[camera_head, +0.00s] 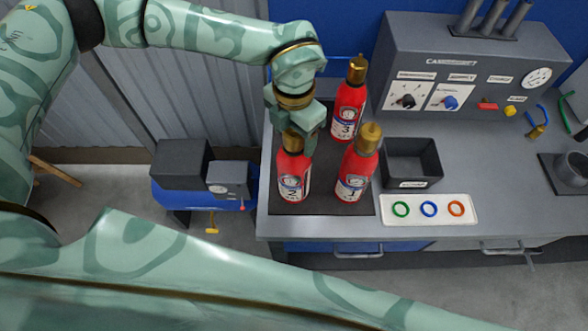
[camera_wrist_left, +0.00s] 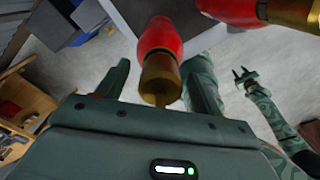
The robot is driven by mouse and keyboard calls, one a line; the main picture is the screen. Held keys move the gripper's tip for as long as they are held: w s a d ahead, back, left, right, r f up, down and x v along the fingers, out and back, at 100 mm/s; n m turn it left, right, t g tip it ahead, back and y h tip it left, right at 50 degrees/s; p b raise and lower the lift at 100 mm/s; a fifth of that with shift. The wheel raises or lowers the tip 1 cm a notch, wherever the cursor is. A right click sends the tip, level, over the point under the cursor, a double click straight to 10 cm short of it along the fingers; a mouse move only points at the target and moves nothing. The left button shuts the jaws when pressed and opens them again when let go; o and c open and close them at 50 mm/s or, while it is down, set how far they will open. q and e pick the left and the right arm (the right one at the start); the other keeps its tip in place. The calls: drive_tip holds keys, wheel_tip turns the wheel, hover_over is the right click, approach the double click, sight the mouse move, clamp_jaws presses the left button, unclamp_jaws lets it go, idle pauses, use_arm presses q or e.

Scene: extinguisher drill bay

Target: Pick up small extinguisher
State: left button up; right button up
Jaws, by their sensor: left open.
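Three red extinguishers with brass tops stand upright on a dark mat (camera_head: 335,209) at the bench's left end: number 2 (camera_head: 293,172) at front left, number 1 (camera_head: 357,170) to its right, number 3 (camera_head: 347,112) behind. They look similar in size. My left gripper (camera_head: 300,130) is open at the top of number 2. In the left wrist view, a brass top (camera_wrist_left: 160,80) and red shoulder show between the spread fingers (camera_wrist_left: 157,82). My right gripper (camera_wrist_left: 243,76) shows small there, away from the bench; its jaws are too small to judge.
A dark open bin (camera_head: 412,181) and a white tray (camera_head: 460,222) with green, blue and orange rings lie right of the extinguishers. A grey control panel (camera_head: 455,85) stands behind. A grey cup-like holder (camera_head: 570,170) is at the far right. The bench's front edge is close to number 2.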

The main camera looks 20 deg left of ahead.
use_arm(q)
drive_tip(key=shift+f, duration=0.85)
clamp_jaws()
drive_tip(key=shift+r, duration=0.15)
